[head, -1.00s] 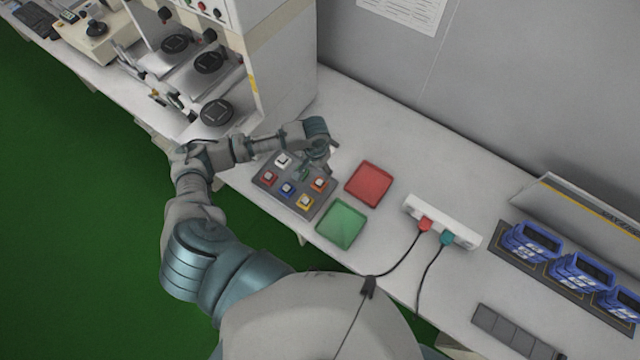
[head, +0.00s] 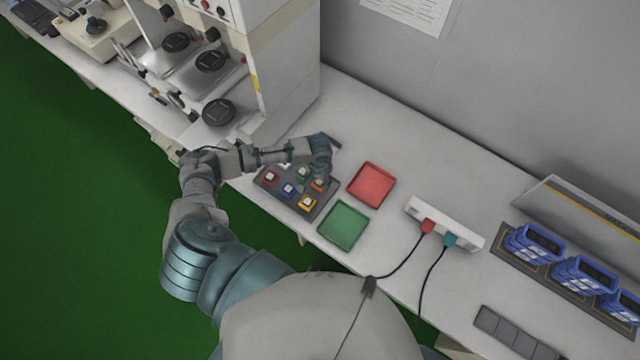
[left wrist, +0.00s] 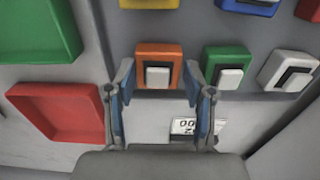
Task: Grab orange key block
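The orange key block (left wrist: 158,62) has a white key in a black frame. In the left wrist view it sits in the grey holder between the fingertips of my left gripper (left wrist: 158,85). The two fingers stand apart, one on each side of the block's lower part; I cannot tell whether they touch it. In the head view the left gripper (head: 324,175) is over the right end of the holder (head: 327,206) and partly hides the orange block (head: 318,186). My right gripper is not in view.
Green (left wrist: 228,68), white (left wrist: 288,70) and other coloured blocks sit in the same holder. A red tray (head: 371,185) and a green tray (head: 343,225) lie to its right on the table. A power strip (head: 445,222) with cables is farther right.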

